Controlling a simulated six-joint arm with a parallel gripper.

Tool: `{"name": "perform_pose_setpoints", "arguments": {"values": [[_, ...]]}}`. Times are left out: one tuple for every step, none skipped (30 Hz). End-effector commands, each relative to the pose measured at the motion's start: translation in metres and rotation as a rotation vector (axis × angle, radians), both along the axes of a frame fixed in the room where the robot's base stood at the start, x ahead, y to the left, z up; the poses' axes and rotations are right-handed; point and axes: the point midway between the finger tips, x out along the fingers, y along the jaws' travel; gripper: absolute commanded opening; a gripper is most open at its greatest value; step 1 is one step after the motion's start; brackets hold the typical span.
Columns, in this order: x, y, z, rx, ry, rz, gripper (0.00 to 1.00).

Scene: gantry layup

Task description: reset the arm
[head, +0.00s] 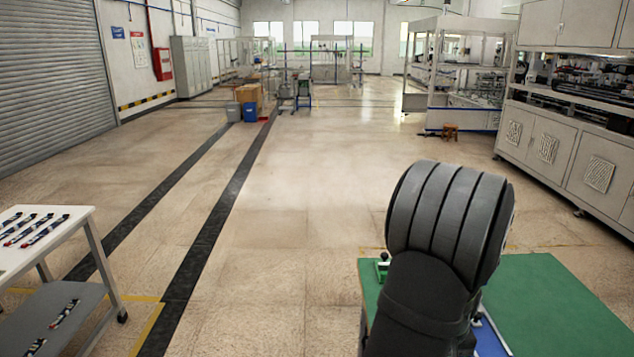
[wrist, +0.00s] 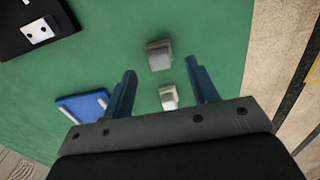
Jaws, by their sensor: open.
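My gripper (wrist: 161,69) shows in the wrist view with its two blue fingers spread apart and nothing between them that I can see it holding. It hangs over a green tabletop (wrist: 215,30). One small grey block (wrist: 159,58) appears just beyond the gap between the fingertips, and a second pale block (wrist: 169,97) appears between the fingers; both look to be down on the green surface. In the head view my dark arm covers part of the green table (head: 560,300), and the gripper itself is hidden there.
A blue tray or block (wrist: 80,108) lies left of the fingers, and a black plate with a white piece (wrist: 38,31) is at upper left. A white cart (head: 40,245) with several small parts stands at left in the head view. The floor between is clear.

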Motion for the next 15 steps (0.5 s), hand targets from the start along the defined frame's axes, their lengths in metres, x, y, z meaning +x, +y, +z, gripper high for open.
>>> {"name": "perform_pose_setpoints", "arguments": {"values": [[0.0, 0.0, -0.01, 0.002, 0.002, 0.0, 0.54], [-0.001, 0.001, -0.016, 0.002, 0.003, 0.0, 0.54], [0.0, 0.0, -0.023, 0.001, 0.002, 0.0, 0.54], [0.0, 0.0, -0.028, 0.002, 0.002, 0.0, 0.54], [0.0, 0.0, -0.033, 0.002, 0.002, 0.0, 0.54], [0.0, 0.0, -0.039, 0.001, 0.002, 0.0, 0.54], [0.0, 0.0, -0.044, 0.001, 0.002, 0.0, 0.54], [0.0, 0.0, -0.049, 0.001, 0.002, 0.0, 0.54], [0.001, -0.001, -0.036, -0.004, -0.005, 0.0, 0.54], [0.001, -0.001, -0.03, -0.004, -0.006, 0.0, 0.54], [0.001, -0.001, -0.025, -0.004, -0.006, 0.0, 0.54], [0.001, 0.0, -0.018, -0.004, -0.005, 0.0, 0.54], [0.001, -0.001, -0.013, -0.004, -0.005, 0.0, 0.54], [0.001, 0.0, -0.008, -0.003, -0.004, 0.0, 0.54], [0.001, -0.001, 0.0, -0.003, -0.004, 0.0, 0.54]]}}
